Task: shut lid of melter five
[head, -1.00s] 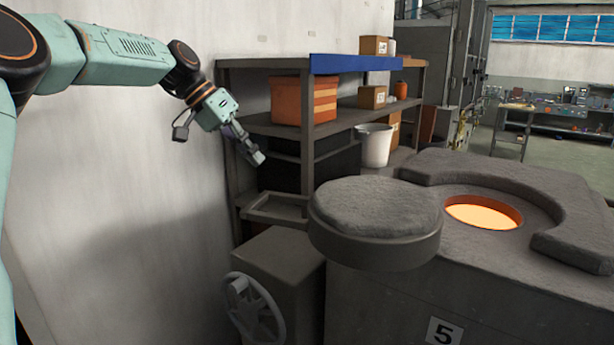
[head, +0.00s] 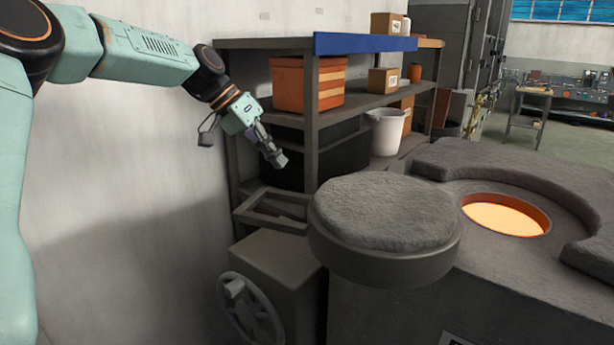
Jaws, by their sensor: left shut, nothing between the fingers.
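The round grey lid (head: 385,215) of the melter sits swung aside to the left of the opening. The melter's round mouth (head: 505,214) is uncovered and glows orange-yellow inside a grey block body (head: 400,310). The plate with the number is mostly cut off at the bottom edge. A handwheel (head: 250,308) is on a grey housing left of the lid. My left gripper (head: 277,160) is shut and empty, in the air above and left of the lid, in front of the shelf. My right gripper is not in view.
A shelf rack (head: 311,120) stands behind the lid, with an orange striped box (head: 300,85), small cartons and a white bucket (head: 386,130) on or near it. A pale wall (head: 130,200) is close on the left. A raised grey rim curves behind the mouth.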

